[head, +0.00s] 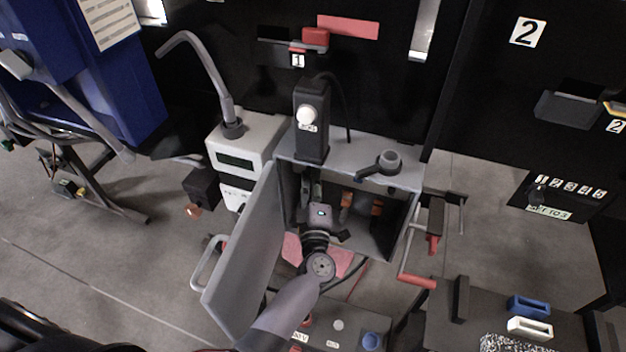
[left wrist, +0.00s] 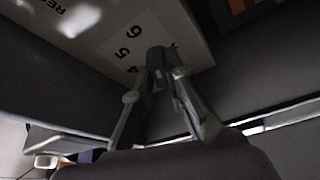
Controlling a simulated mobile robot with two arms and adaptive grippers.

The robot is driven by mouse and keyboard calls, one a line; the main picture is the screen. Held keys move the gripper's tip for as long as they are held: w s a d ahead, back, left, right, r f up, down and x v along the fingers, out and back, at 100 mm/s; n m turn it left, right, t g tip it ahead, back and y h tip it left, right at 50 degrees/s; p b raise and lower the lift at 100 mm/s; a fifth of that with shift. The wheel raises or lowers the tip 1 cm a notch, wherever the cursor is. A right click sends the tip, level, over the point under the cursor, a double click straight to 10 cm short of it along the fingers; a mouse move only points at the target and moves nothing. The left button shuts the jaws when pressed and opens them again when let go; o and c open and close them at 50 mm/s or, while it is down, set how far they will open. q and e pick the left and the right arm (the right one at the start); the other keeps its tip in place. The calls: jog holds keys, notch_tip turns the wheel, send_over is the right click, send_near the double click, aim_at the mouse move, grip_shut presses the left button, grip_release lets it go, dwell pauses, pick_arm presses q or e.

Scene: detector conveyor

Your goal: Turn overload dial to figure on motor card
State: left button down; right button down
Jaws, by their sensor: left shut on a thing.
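My left gripper (head: 320,225) reaches into the open grey box, its arm coming up from the bottom of the head view. In the left wrist view its two fingers (left wrist: 163,62) come together over a pale plate (left wrist: 105,30) printed with figures, of which 4, 5 and 6 can be read. The fingers are shut on the overload dial at the edge of these figures. The dial is mostly hidden between the fingertips, and its pointer cannot be made out. The dial is not visible in the head view. My right gripper is not in view. I cannot pick out a legible motor card.
The box (head: 405,175) has its grey door (head: 245,250) swung open to the left of my arm. A black unit with a white knob (head: 306,115) stands on top. A red-handled crank (head: 418,281) is at the right. A white instrument (head: 245,140) stands left.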

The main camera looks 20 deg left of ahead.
pick_arm(q)
jog(key=shift+a+f+m+t+h+b, duration=0.15)
jog(key=shift+m+t+h+b, duration=0.2)
jog(key=shift+m, duration=0.9)
jog(key=shift+d+f+m+t+h+b, duration=0.15)
jog(key=shift+m+t, duration=0.3)
jog(key=shift+m, duration=0.8)
jog(key=shift+a, duration=0.1)
jog(key=c, duration=1.6)
grip_release()
jog(key=shift+r, duration=0.1)
jog(key=v, duration=1.2)
